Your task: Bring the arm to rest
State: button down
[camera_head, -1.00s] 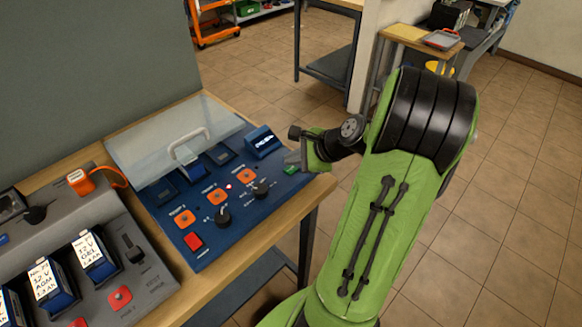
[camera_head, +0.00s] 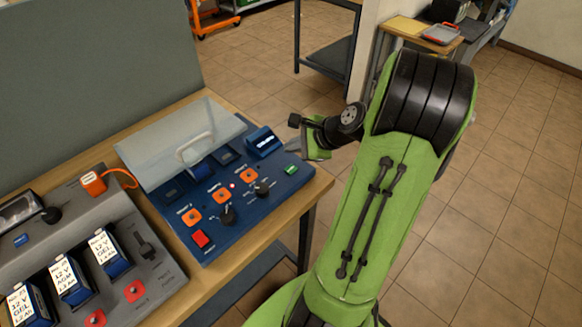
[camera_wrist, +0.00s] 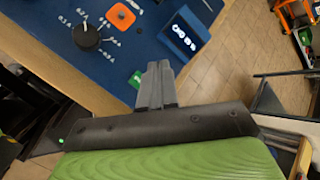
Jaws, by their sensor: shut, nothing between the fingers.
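My gripper (camera_wrist: 157,84) shows in the wrist view with its two grey fingers together and nothing between them. It hangs over the edge of the blue charger panel, close to a small green switch (camera_wrist: 136,79). In the head view my green arm rises on the right, and my gripper (camera_head: 296,149) points left, just off the panel's right end. The blue panel (camera_head: 262,213) stands on a wooden bench (camera_head: 314,200). It carries orange buttons, black knobs, a red button (camera_head: 201,239) and a small lit display (camera_head: 263,141). A clear lid (camera_head: 165,145) with a handle is raised over its back part.
A grey battery station (camera_head: 163,284) with several labelled batteries stands at the left, with an orange plug (camera_head: 94,183) on top. A grey partition (camera_head: 90,80) rises behind the bench. A side table (camera_head: 405,31) stands at the back right. The tiled floor at the right is clear.

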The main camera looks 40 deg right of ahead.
dwell(0.3)
jog(key=s+a+r+n+g+p, duration=0.1)
jog(key=a+r+n+g, duration=0.1)
jog(key=a+r+n, duration=0.35)
jog(key=s+a+r+n+g+p, duration=0.1)
jog(key=a+r+n+g, duration=0.1)
jog(key=a+n, duration=0.65)
jog(key=s+a+r+n+h, duration=0.2)
jog(key=s+a+r+n, duration=0.3)
jog(key=s+a+n, duration=0.4)
jog(key=s+n+p, duration=0.1)
jog(key=s, duration=0.2)
jog(key=shift+s+t, duration=0.3)
